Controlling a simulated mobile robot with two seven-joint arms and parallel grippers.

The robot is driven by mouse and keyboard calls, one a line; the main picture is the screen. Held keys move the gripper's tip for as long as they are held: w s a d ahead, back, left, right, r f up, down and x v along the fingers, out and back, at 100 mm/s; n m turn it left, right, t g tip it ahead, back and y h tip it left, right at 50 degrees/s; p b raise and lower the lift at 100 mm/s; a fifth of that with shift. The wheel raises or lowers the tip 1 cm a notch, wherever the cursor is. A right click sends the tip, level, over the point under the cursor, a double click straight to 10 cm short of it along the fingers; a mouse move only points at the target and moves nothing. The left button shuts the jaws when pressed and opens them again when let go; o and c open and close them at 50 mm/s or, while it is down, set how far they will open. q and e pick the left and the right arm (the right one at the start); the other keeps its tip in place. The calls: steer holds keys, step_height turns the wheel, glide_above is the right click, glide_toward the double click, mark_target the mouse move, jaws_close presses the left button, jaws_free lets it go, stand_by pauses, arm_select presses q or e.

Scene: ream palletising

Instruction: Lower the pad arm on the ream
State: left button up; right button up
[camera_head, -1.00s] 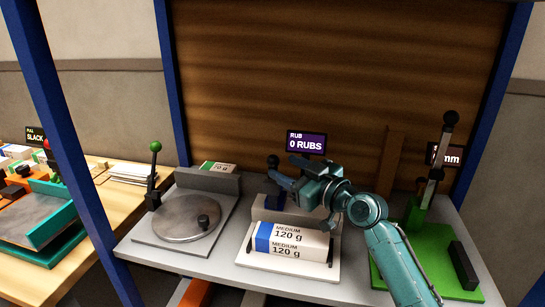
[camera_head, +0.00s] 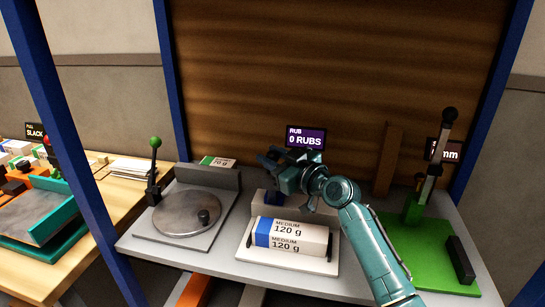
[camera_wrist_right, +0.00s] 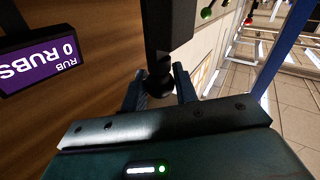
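The white ream (camera_head: 290,236) with a blue band, marked "MEDIUM 120 g", lies on a pale base plate (camera_head: 252,263) at the bench's middle. The pad arm stands up behind it; its lower part is mostly hidden by my right gripper. In the right wrist view the pad arm's black ball knob (camera_wrist_right: 160,78) sits between my two fingers, with a dark bar above it. My right gripper (camera_head: 271,160) is at the knob, above and behind the ream. I cannot tell whether the fingers press on the knob. My left gripper is not in view.
A purple display (camera_head: 306,138) reading "0 RUBS" stands close behind my gripper. A round grey plate (camera_head: 187,214) with a green-knobbed lever is to the left. A green base (camera_head: 435,250) with a tall lever is to the right. Blue posts frame the bench.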

jaws_close()
